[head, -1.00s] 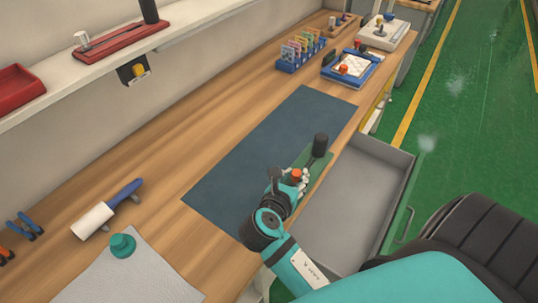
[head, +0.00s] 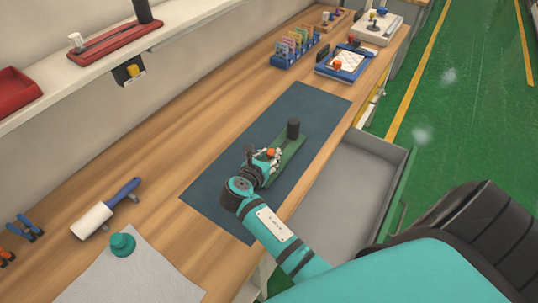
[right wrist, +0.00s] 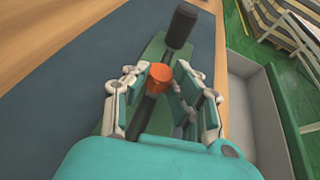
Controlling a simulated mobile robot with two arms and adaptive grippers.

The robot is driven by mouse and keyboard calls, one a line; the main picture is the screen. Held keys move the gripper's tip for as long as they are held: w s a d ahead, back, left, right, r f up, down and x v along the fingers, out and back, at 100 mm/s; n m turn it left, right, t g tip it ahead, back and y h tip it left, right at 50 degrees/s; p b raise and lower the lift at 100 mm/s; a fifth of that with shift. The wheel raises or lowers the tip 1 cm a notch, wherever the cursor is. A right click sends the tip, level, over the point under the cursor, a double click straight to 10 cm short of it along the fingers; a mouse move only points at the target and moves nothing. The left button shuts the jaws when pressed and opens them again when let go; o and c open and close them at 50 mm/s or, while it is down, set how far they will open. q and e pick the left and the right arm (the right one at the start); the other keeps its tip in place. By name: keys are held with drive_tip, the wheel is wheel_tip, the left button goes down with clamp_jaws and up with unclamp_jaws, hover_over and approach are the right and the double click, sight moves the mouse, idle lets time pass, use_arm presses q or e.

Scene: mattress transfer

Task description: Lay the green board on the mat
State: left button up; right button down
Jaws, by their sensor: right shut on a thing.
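The green board (head: 293,144) carries a black cylinder (head: 293,128) at its far end and an orange knob (head: 271,152). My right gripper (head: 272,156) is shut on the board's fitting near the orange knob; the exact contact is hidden. In the right wrist view the fingers (right wrist: 160,72) stand on both sides of the orange knob (right wrist: 160,78). The board is over the right part of the dark blue mat (head: 310,102), and I cannot tell whether it touches the mat. My left gripper is out of view.
An open grey drawer (head: 345,195) juts out at right. A lint roller (head: 105,210), a teal knob (head: 122,244) and a grey cloth (head: 135,275) lie at lower left. A blue rack (head: 295,47) and a blue tray (head: 345,63) stand beyond the mat. The mat's left part is clear.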

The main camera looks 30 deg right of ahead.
drive_tip(key=c, duration=1.1)
unclamp_jaws()
drive_tip(key=shift+r, duration=0.1)
drive_tip(key=p+v, duration=0.8)
drive_tip(key=v, duration=0.4)
